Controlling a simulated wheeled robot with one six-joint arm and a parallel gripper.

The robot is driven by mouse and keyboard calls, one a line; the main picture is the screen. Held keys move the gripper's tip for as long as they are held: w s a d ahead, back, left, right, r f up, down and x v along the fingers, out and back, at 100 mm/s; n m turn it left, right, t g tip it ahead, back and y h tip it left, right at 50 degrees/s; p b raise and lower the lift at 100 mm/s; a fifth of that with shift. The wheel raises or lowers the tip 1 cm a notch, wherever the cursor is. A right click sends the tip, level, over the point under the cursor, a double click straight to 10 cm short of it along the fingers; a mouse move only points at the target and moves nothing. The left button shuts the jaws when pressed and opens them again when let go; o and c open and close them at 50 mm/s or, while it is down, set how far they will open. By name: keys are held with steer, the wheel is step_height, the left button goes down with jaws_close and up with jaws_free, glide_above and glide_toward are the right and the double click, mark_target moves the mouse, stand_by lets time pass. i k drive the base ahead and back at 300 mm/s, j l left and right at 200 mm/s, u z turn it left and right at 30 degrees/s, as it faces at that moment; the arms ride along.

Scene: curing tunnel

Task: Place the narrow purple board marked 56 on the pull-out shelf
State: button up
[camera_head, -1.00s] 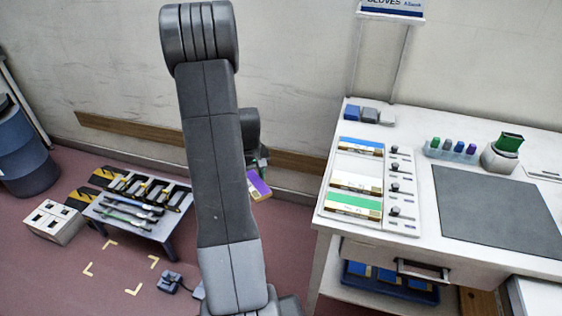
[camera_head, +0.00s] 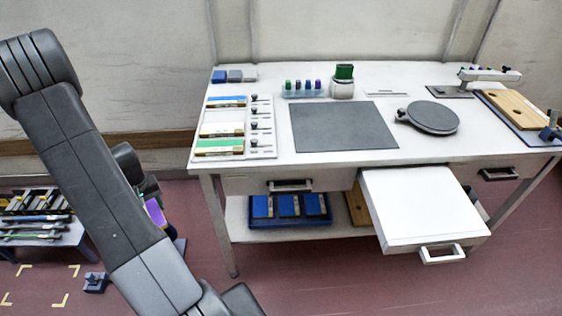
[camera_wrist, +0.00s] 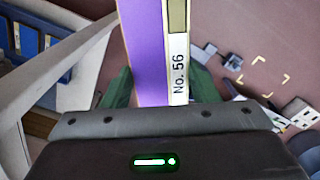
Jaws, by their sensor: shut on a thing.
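The narrow purple board (camera_wrist: 150,50) carries a white label reading "No. 56" in the wrist view. My gripper (camera_wrist: 155,88) is shut on it, with green fingers on either side. In the head view a small part of the purple board (camera_head: 155,211) shows beside my arm at the left; my arm hides the gripper there. The pull-out shelf (camera_head: 420,205) is a white panel drawn out from the front of the workbench, with a handle at its front edge. Its top is bare. The board is held well to the left of the shelf, apart from it.
The white workbench (camera_head: 270,90) carries a rack of boards (camera_head: 262,140), a grey mat (camera_head: 343,126) and a round turntable (camera_head: 433,117). A blue tray (camera_head: 290,219) sits on the lower shelf. A low table (camera_head: 40,238) with tools stands at the left. Floor before the bench is clear.

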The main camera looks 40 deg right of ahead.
mark_target(424, 203)
steer(key=k+l+z, duration=0.2)
steer(key=k+z, duration=0.25)
steer(key=k+l+z, duration=0.2)
steer(key=z, duration=0.25)
